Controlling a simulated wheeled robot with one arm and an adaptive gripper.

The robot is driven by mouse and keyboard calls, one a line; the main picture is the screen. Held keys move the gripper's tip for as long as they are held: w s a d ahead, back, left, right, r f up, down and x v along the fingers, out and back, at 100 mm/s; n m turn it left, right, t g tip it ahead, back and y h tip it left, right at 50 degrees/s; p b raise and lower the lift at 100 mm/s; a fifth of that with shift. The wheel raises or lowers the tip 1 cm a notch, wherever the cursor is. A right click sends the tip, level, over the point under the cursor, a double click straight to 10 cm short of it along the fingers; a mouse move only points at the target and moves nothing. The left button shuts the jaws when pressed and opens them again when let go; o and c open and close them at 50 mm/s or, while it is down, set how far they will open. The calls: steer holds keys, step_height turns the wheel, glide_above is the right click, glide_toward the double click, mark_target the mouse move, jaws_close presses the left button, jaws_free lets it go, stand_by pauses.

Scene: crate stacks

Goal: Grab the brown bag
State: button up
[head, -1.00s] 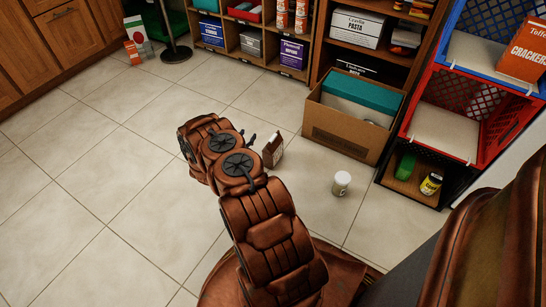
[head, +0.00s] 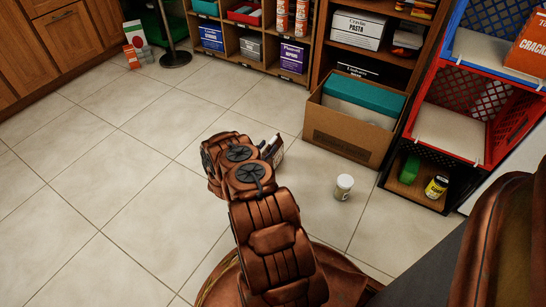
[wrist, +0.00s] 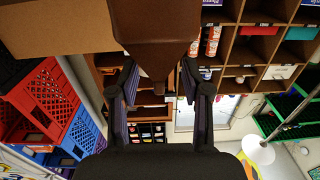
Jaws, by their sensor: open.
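The brown bag (wrist: 155,35) fills the upper middle of the wrist view, which looks upside down. It is a dark brown shape just ahead of my fingers. In the head view only a sliver of the bag (head: 277,157) with its pale label shows on the floor. My arm hides the rest. My gripper (wrist: 158,80) is open, with one finger on each side below the bag's narrow end in the wrist view. I cannot tell whether either finger touches it.
A cardboard box (head: 340,140) with a teal item stands behind the bag. A white-lidded jar (head: 343,188) stands on the floor to the right. Stacked red (head: 490,140), blue and black crates stand at the far right, shelves behind. The floor at left is clear.

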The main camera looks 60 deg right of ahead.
steer(key=shift+w+d+b, duration=0.1)
steer(key=shift+d+b, duration=0.6)
steer(key=shift+d, duration=1)
jaws_close()
